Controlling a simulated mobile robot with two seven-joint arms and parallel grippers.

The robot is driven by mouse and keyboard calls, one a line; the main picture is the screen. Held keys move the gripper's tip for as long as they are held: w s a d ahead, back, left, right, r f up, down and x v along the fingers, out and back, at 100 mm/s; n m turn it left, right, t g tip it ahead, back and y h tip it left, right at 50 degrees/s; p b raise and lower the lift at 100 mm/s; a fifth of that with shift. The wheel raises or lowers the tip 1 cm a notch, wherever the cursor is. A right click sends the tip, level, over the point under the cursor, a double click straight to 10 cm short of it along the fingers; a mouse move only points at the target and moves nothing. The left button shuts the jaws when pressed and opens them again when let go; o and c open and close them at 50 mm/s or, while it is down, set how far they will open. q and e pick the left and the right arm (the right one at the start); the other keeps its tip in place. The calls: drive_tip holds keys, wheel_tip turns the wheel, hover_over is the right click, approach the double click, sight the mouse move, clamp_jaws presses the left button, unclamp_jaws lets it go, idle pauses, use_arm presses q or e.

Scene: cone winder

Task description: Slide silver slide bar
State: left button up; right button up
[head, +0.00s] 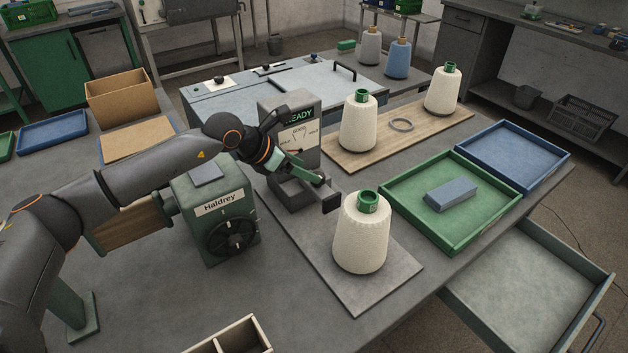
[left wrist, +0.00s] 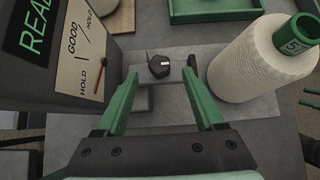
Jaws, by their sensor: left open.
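A pale silver bar-like piece (left wrist: 176,72) lies across the space ahead of my left gripper in the left wrist view, between the READY box and a cone. A black knob (left wrist: 158,66) sits on it and a dark end piece (left wrist: 192,62) stands at its right. I cannot tell for certain that this is the slide bar. In the head view my arm covers most of it. My left gripper (head: 316,180) is open, with its green fingers (left wrist: 160,76) apart and nothing visibly clasped; contact with the bar is unclear. My right gripper is not in view.
The READY box (head: 298,135) stands close beside my left gripper. A white yarn cone (head: 361,235) stands near it on a grey plate (head: 350,290). The green Haldrey machine (head: 215,212) is below my arm. A green tray (head: 398,195) holds a blue-grey block (head: 451,194).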

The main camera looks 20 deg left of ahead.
sight(318, 186)
use_arm(q)
drive_tip(key=b+x, duration=0.2)
drive_tip(key=x, duration=0.2)
drive_tip(key=shift+w+f, duration=0.2)
clamp_jaws()
idle(0.4)
idle(0.9)
